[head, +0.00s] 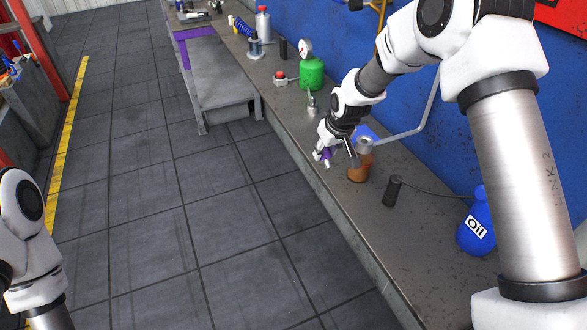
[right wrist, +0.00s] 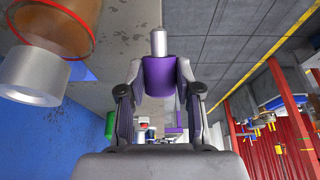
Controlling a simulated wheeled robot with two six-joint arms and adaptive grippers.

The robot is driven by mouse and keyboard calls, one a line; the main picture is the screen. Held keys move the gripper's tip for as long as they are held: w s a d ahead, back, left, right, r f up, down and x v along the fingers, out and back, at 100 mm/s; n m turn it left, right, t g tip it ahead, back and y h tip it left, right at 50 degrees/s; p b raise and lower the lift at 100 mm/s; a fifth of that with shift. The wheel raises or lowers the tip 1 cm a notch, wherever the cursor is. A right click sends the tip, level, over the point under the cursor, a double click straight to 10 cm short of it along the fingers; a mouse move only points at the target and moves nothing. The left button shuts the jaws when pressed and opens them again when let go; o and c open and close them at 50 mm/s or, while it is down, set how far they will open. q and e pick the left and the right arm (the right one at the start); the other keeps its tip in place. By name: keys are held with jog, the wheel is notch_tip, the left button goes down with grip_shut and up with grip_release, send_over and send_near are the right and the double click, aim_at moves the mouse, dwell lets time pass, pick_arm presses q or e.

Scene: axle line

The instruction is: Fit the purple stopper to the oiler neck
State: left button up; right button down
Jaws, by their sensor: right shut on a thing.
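The purple stopper (head: 327,154) is held between the fingers of my right gripper (head: 337,153), above the workbench's front edge. In the right wrist view the purple stopper (right wrist: 158,75) sits between both fingers of the gripper (right wrist: 158,88), its pale grey tip pointing away from the palm. An amber-brown pot with a pale grey neck, seemingly the oiler (head: 358,173), stands on the bench just right of the gripper. Its neck (right wrist: 32,76) shows at the left of the right wrist view, apart from the stopper. My left gripper is out of view.
A blue oil bottle (head: 477,228) and a dark cylinder (head: 392,191) stand nearer on the bench (head: 423,230). A green gauge tank (head: 312,74), a small metal fitting (head: 312,103) and a red-button box (head: 281,79) stand farther along. The blue wall (head: 300,20) backs the bench.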

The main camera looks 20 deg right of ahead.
jog(key=d+r+t+p, duration=0.1)
jog(key=d+r+t, duration=0.1)
jog(key=r, duration=0.1)
jog(key=d+r+t+p, duration=0.2)
jog(key=d+r+t, duration=0.1)
jog(key=r, duration=0.1)
jog(key=s+d+r+t+p, duration=0.1)
jog(key=d+r+t, duration=0.1)
jog(key=d+r, duration=0.1)
jog(key=shift+r+t+y+p, duration=0.3)
jog(key=shift+r+p, duration=0.05)
jog(key=shift+r, duration=0.2)
jog(key=s+d+r+t+p, duration=0.1)
jog(key=s+d+r, duration=0.1)
jog(key=s+r, duration=0.2)
jog(key=f+b, duration=0.1)
jog(key=f, duration=0.1)
jog(key=f+b, duration=0.2)
jog(key=w+f+b, duration=0.1)
jog(key=f, duration=0.1)
jog(key=shift+w+a+f+b, duration=0.1)
jog(key=shift+a+f+b, duration=0.05)
jog(key=shift+f+b, duration=0.2)
jog(key=shift+r, duration=0.35)
jog(key=shift+p, duration=0.35)
